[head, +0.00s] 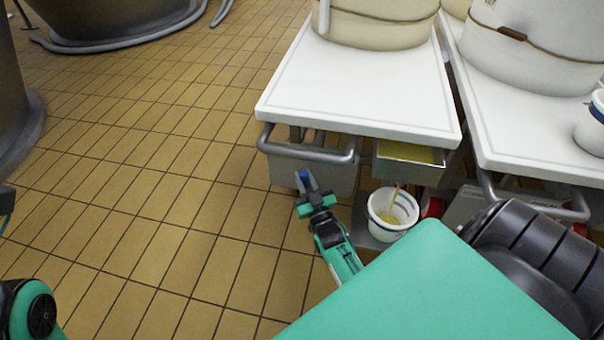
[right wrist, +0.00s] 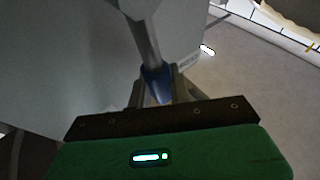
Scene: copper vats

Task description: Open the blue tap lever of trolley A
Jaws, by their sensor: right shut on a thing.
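The blue tap lever (head: 304,177) shows below the handle bar of the white-topped trolley (head: 357,92) in the head view, at the front of a grey box under the top. In the right wrist view the blue lever end (right wrist: 155,82) sits at the end of a grey rod, between my fingers. My right gripper (head: 306,183) is shut on it; it also shows in the right wrist view (right wrist: 158,92). Part of the lever is hidden by the fingers. My left gripper is not in view. I cannot read a letter on the trolley.
A white bucket (head: 381,222) with blue bands and yellowish liquid stands right of my right gripper. A second white trolley (head: 535,125) stands at the right. A metal tray (head: 405,168) with yellow contents is under the first top. Tiled floor (head: 150,190) at left is clear.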

